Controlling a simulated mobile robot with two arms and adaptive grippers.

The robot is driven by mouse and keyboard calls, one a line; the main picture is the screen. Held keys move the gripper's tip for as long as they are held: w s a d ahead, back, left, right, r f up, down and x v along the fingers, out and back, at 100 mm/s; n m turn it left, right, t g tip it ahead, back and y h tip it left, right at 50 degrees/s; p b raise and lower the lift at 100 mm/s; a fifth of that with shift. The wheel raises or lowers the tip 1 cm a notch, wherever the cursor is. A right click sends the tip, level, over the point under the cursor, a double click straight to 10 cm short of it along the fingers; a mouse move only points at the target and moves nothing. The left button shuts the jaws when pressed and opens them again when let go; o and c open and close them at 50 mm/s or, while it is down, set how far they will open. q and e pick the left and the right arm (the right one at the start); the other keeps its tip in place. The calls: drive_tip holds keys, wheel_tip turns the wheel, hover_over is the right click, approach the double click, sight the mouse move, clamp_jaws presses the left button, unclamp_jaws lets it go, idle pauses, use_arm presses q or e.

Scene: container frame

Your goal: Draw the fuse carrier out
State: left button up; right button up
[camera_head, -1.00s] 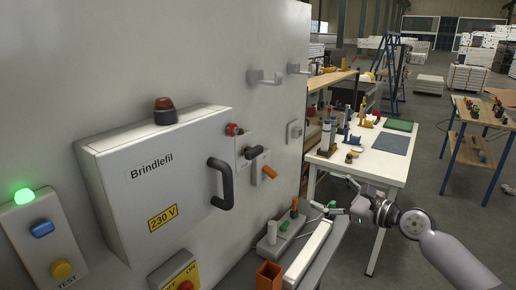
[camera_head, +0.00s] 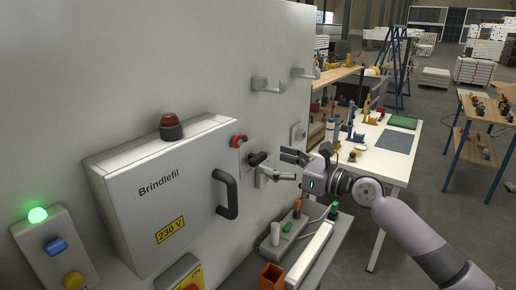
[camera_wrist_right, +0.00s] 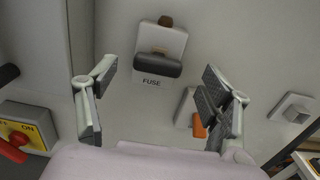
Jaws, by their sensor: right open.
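The fuse carrier (camera_head: 257,159) has a dark handle and sits in a light plate on the grey cabinet wall, right of the big box. In the right wrist view the fuse carrier (camera_wrist_right: 158,64) shows above the word FUSE, with a brown tab on top. My right gripper (camera_head: 277,166) is open and empty, just right of the carrier in the head view. In the wrist view its fingers (camera_wrist_right: 158,85) stand spread below and to both sides of the carrier, apart from it. My left gripper is out of view.
An orange handle (camera_wrist_right: 199,126) on its own plate sits near the right finger. The Brindlefil box (camera_head: 165,190) with a black handle (camera_head: 232,196) juts out at left. A grey shelf (camera_head: 302,268) with small items lies below. A red-yellow ON switch (camera_wrist_right: 22,134) is at lower left.

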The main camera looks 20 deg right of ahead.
sight(261, 158)
drive_tip(key=p+x, duration=0.1)
drive_tip(key=x, duration=0.5)
drive_tip(key=shift+c, duration=0.2)
drive_tip(key=c, duration=1.7)
drive_tip(key=shift+p+v, duration=0.75)
drive_tip(key=shift+v, duration=0.65)
drive_tip(key=shift+f, duration=0.2)
drive_tip(key=o, duration=1.7)
drive_tip(key=shift+s+d+r, duration=0.15)
drive_tip(key=shift+s+d, duration=0.05)
drive_tip(key=shift+o, duration=0.2)
drive_tip(key=shift+w+a, duration=0.1)
